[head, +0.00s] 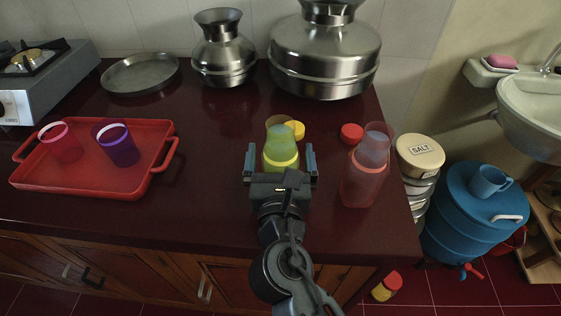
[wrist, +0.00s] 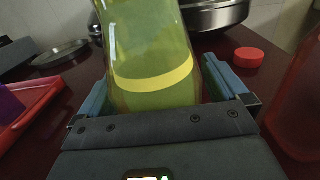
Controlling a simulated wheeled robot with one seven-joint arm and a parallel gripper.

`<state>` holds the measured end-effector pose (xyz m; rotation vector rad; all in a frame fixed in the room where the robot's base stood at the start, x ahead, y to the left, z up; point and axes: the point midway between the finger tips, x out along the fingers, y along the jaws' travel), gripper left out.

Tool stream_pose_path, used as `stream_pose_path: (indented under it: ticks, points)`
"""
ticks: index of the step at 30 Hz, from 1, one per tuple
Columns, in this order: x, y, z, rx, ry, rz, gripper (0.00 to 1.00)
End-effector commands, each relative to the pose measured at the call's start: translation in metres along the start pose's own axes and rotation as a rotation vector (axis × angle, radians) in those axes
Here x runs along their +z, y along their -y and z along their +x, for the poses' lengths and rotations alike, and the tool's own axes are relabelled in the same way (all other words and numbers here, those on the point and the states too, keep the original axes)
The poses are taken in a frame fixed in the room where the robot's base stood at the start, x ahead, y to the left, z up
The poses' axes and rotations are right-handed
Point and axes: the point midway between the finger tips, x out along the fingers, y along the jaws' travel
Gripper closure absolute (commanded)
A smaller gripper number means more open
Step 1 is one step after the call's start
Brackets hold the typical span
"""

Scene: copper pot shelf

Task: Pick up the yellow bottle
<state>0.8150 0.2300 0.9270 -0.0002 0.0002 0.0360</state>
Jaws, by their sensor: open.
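The yellow bottle (head: 281,143) is translucent yellow-green with a brighter yellow band and stands upright on the dark red counter (head: 225,190). My gripper (head: 280,163) is open, with one blue-grey finger on each side of the bottle's lower part. In the wrist view the bottle (wrist: 152,60) fills the middle between my two fingers (wrist: 163,95). Its top is cut off there, and its base is hidden behind the gripper body. A small gap seems to show on the right side; I cannot tell whether the left finger touches.
A yellow cap (head: 298,130) lies behind the bottle. A red bottle (head: 362,180) and red cap (head: 351,133) stand to the right. A red tray (head: 75,180) with two cups is at left. Steel pots (head: 325,55) stand behind. Counter between tray and bottle is clear.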

Motion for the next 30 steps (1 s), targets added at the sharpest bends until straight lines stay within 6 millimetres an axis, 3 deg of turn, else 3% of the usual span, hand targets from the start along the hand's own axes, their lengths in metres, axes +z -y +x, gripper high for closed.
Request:
stream_pose_path:
  ticks: [7,30]
  points:
    - [-0.0002,0.0001,0.0014,0.0,0.0,0.0,0.01]
    - [-0.0001,0.0001,0.001,0.0,0.0,0.0,0.75]
